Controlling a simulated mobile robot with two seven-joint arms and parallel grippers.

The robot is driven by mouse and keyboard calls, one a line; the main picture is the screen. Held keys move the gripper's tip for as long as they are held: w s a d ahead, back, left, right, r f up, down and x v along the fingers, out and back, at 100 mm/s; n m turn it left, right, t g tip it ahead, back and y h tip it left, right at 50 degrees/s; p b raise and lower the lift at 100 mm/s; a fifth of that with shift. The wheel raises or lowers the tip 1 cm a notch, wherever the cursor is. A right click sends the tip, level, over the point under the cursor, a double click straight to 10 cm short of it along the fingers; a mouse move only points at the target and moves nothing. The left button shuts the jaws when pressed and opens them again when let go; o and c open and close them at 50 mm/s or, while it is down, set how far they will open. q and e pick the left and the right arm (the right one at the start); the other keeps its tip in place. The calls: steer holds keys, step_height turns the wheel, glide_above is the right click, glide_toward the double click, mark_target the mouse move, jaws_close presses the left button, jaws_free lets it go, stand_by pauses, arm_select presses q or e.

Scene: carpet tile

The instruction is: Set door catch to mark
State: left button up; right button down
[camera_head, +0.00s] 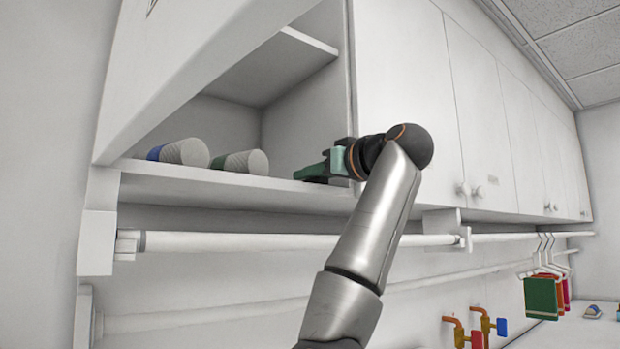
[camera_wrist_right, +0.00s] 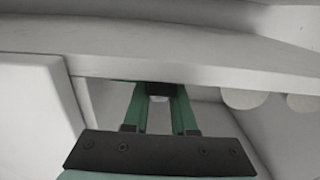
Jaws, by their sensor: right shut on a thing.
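My right gripper (camera_head: 318,172) has green fingers and reaches the front edge of the open cabinet's shelf (camera_head: 240,183), near the closed door beside the opening. In the right wrist view the fingers (camera_wrist_right: 160,92) come together at a small black piece with a pale rounded bit, at the shelf edge. This piece may be the door catch, but the fingers hide most of it. The gripper is shut on it. I cannot make out a mark. My left gripper is not in view.
Two ribbed pale cylinders, one with a blue band (camera_head: 184,152) and one with a dark green band (camera_head: 241,162), lie on the shelf left of my gripper. A white rail (camera_head: 290,242) runs below. A closed white door (camera_head: 405,75) stands right of the opening.

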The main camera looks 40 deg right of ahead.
steer(key=shift+s, duration=0.1)
steer(key=c, duration=0.7)
jaws_free()
steer(key=shift+s+a+b, duration=0.25)
steer(key=shift+s+b, duration=0.4)
steer(key=shift+s, duration=1.45)
steer(key=shift+s+a+b, duration=0.2)
steer(key=shift+s+b, duration=0.45)
steer(key=shift+s, duration=1.4)
steer(key=shift+s+a+b, duration=0.25)
steer(key=shift+s+b, duration=0.4)
steer(key=shift+s, duration=1.45)
